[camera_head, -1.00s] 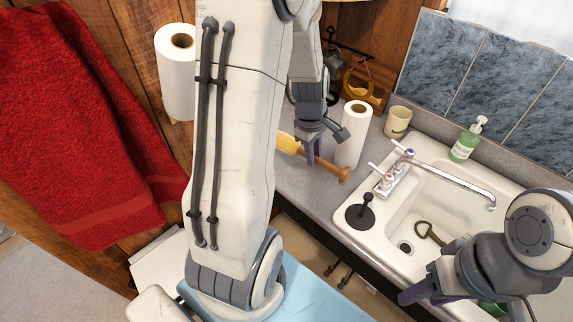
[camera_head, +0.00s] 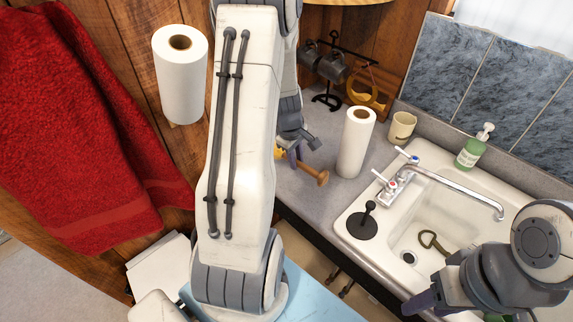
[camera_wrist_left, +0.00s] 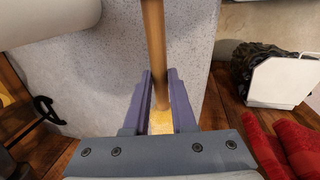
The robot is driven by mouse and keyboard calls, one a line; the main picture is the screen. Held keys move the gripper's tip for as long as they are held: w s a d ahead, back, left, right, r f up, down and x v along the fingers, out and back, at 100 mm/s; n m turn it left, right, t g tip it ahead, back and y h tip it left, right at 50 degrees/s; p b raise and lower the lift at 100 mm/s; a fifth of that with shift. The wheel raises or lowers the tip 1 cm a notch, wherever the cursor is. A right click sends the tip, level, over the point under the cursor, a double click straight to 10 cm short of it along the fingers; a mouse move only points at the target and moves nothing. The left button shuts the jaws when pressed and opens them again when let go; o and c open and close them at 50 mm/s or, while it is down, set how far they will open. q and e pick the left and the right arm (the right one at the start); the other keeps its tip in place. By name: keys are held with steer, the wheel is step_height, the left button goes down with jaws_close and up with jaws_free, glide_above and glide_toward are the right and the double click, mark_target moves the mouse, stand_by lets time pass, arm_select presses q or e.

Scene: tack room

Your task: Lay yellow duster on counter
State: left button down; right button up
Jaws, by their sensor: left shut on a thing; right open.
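The yellow duster has a wooden handle (camera_head: 312,173) and a yellow head (camera_head: 279,153), mostly hidden behind my left arm. My left gripper (camera_head: 295,155) is shut on it, near the left end of the grey speckled counter (camera_head: 320,125). The left wrist view shows the handle (camera_wrist_left: 154,40) running away between the fingers, with yellow (camera_wrist_left: 161,122) close to the palm. The handle overlaps the counter there; I cannot tell whether it touches. My right gripper (camera_head: 420,302) is open and empty, low at the front of the sink.
A paper towel roll (camera_head: 356,143) stands on the counter, right of the duster. Behind are a mug rack (camera_head: 328,68) and a beige cup (camera_head: 402,127). The sink (camera_head: 435,212) holds a plunger-like black stopper (camera_head: 363,222) on its rim. A red towel (camera_head: 75,120) hangs left.

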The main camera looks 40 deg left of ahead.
arm_select(q)
steer(key=a, duration=0.1)
steer(key=a+f, duration=0.2)
steer(key=shift+w+a, duration=0.25)
steer(key=shift+a, duration=0.05)
steer(key=shift+f, duration=1.95)
steer(key=c, duration=0.7)
jaws_free()
steer(key=shift+c, duration=0.2)
